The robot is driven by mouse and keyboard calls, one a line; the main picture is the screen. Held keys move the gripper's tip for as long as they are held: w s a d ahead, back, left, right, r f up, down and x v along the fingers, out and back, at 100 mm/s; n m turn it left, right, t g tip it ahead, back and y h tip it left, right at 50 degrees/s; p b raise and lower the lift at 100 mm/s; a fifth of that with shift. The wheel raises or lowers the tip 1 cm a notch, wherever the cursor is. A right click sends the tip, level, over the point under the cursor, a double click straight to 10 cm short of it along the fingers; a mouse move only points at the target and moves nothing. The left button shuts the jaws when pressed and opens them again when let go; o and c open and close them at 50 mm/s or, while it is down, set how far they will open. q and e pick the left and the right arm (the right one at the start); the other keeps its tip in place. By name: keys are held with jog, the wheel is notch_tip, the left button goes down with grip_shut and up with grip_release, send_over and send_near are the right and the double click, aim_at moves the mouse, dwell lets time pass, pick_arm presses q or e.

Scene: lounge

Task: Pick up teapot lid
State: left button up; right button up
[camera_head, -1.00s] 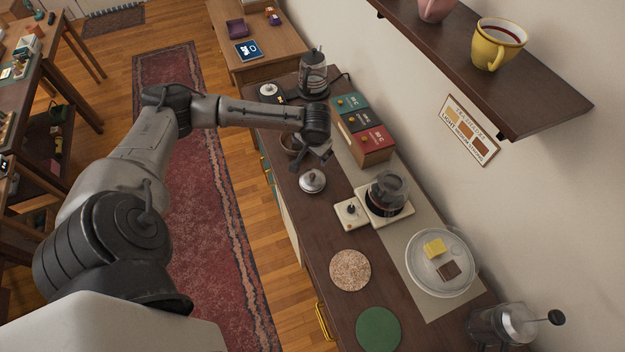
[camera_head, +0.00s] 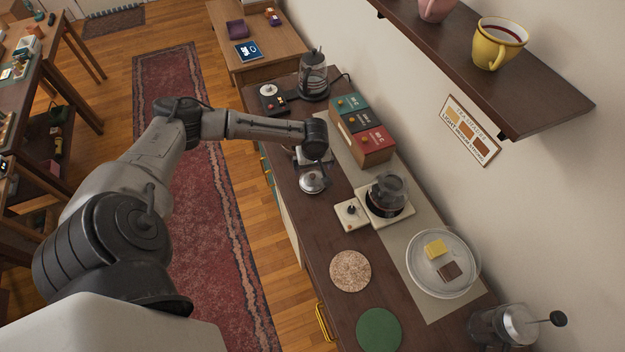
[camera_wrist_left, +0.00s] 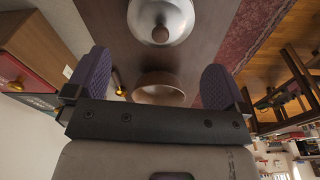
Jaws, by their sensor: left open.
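The teapot lid (camera_head: 312,181) is a round silver dome with a knob, lying on the dark wooden counter. It also shows at the top of the left wrist view (camera_wrist_left: 160,16), its knob facing the camera. My left gripper (camera_head: 313,164) is at the lid's far side in the head view, partly hidden by its own wrist. In the left wrist view the two purple-padded fingers (camera_wrist_left: 157,76) are wide apart with nothing held; the lid is beyond the fingertips. My right gripper is not in view.
A brown bowl (camera_wrist_left: 160,90) shows between the fingers in the left wrist view. Tea boxes (camera_head: 367,137) stand right of the gripper. A glass pot (camera_head: 386,194) on a warmer and a small control box (camera_head: 351,213) are near the lid. Coasters (camera_head: 350,271) lie closer.

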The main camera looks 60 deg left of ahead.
aim_at(312, 175)
pick_arm(q)
jog(key=shift+a+f, duration=0.2)
jog(key=shift+f, duration=1.65)
jog(key=shift+a+f, duration=0.15)
jog(key=shift+f, duration=1.65)
